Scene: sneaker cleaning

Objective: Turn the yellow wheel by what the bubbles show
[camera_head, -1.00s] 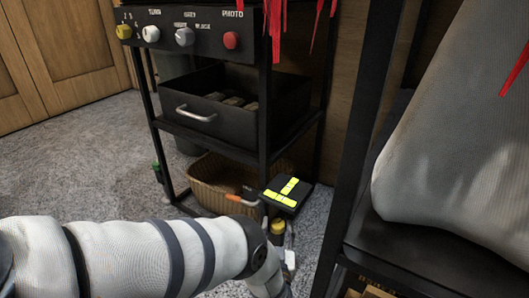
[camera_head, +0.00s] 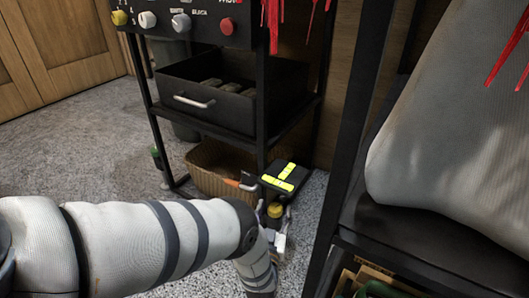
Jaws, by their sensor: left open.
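The yellow wheel (camera_head: 119,17) is a small round knob at the left end of the black control panel on the rack, at the upper left. No bubbles are recognisable in view. My left arm comes in from the left and bends near the middle bottom. My left gripper (camera_head: 276,211) shows small and partly hidden beyond the bend, low and right of the wheel and well apart from it. It is open, with no held thing discernible. My right gripper is not in view.
White knobs (camera_head: 181,24) and a red button (camera_head: 228,27) share the panel. Below are an open black drawer (camera_head: 228,105) and a wicker basket (camera_head: 207,181). A black block with yellow strips (camera_head: 271,188) shows beside the basket. Carpet at left is clear.

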